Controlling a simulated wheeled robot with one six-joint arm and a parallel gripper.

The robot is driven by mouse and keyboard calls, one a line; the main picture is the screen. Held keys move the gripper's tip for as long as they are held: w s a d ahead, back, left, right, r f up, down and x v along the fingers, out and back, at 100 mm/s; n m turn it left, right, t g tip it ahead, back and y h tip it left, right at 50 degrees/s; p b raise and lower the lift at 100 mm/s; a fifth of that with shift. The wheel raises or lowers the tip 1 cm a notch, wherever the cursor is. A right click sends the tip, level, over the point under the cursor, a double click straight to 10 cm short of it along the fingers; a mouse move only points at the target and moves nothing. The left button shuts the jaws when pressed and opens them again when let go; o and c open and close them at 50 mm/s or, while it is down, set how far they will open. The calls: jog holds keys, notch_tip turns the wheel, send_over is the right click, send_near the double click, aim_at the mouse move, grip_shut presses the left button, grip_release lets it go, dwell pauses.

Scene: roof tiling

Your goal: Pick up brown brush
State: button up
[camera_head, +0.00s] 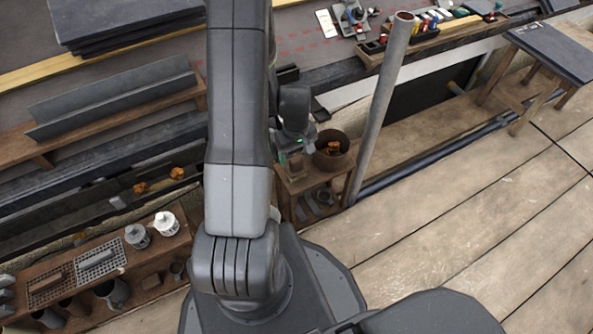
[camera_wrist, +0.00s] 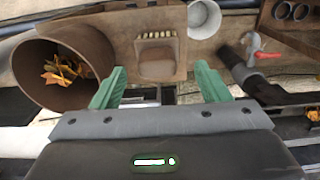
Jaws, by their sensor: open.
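My gripper (camera_wrist: 159,70) is open, with its two green fingers apart and nothing between them. In the head view the gripper (camera_head: 297,143) is partly hidden by my arm, above a small wooden stand (camera_head: 306,184). In the wrist view a brown block with a row of pale tufts (camera_wrist: 158,57) lies ahead of the fingertips, on or at the wooden stand (camera_wrist: 118,24). It may be the brown brush, but I cannot be sure.
A brown pot (camera_wrist: 101,47) with orange scraps stands left of the fingers in the wrist view; the same pot (camera_head: 343,160) shows in the head view. A grey pole (camera_head: 378,110) rises beside the stand. The plank floor (camera_head: 480,215) is clear at right.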

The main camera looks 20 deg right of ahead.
aim_at(297, 159)
jog(key=f+b, duration=0.1)
jog(key=f, duration=0.1)
jog(key=f+b, duration=0.1)
jog(key=f, duration=0.2)
jog(key=shift+w+d+f, duration=0.15)
jog(key=shift+d+f, duration=0.05)
jog(key=shift+f, duration=0.05)
jog(key=c, duration=1.1)
notch_tip(297, 159, up, 10)
jog(key=p, duration=0.3)
